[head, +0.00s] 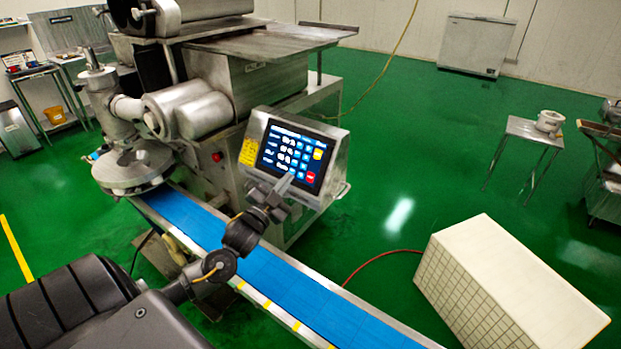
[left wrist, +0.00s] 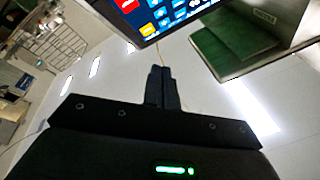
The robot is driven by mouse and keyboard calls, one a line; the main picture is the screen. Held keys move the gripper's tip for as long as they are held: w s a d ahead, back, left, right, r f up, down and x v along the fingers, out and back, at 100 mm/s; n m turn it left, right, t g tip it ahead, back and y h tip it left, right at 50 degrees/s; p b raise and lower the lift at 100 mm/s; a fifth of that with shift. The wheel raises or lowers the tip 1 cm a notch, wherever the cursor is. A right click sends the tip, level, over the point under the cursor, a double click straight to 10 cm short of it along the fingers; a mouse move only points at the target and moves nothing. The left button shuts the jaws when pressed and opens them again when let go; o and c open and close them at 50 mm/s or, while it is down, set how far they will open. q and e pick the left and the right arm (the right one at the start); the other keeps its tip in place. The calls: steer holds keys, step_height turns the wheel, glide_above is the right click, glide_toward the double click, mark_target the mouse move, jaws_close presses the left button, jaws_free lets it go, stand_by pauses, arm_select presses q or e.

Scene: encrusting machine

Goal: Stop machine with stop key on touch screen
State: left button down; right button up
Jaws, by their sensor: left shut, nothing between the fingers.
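The touch screen (head: 290,157) is lit blue in a metal box on the machine's front, tilted toward me. A red key (head: 311,177) sits at its lower right and a yellow key (head: 318,154) above it; their labels are too small to read. My left gripper (head: 285,183) is shut and empty, in front of the screen's lower edge, left of the red key. In the left wrist view the shut fingers (left wrist: 161,72) point toward the screen (left wrist: 175,10), with the red key (left wrist: 126,5) up and to the left. A gap shows between fingertips and screen there.
A blue conveyor belt (head: 290,290) runs below my left arm. A red button (head: 216,156) is on the machine's body left of the screen. A large cream block (head: 510,290) stands at the lower right. Green floor right of the machine is mostly clear.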

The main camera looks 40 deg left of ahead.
mark_target(311, 177)
arm_select(q)
steer(key=shift+w+f+b, duration=0.75)
steer(key=shift+w+b, duration=0.3)
steer(key=shift+w, duration=0.2)
steer(key=shift+w+f+b, duration=0.8)
steer(key=shift+w+b, duration=0.3)
steer(key=shift+w, duration=0.15)
steer(key=shift+w+f+b, duration=0.75)
steer(key=shift+w+b, duration=0.3)
steer(key=shift+w, duration=0.2)
steer(key=shift+w+a+f, duration=0.1)
steer(key=shift+w, duration=0.05)
steer(key=shift+w+f, duration=0.1)
steer(key=shift+w, duration=0.1)
steer(key=shift+w+f+b, duration=0.15)
steer(key=shift+w+b, duration=0.1)
steer(key=shift+b, duration=0.05)
steer(key=shift+s, duration=0.1)
steer(key=shift+s+r+p, duration=0.4)
steer(key=shift+p, duration=0.25)
steer(key=shift+s, duration=0.15)
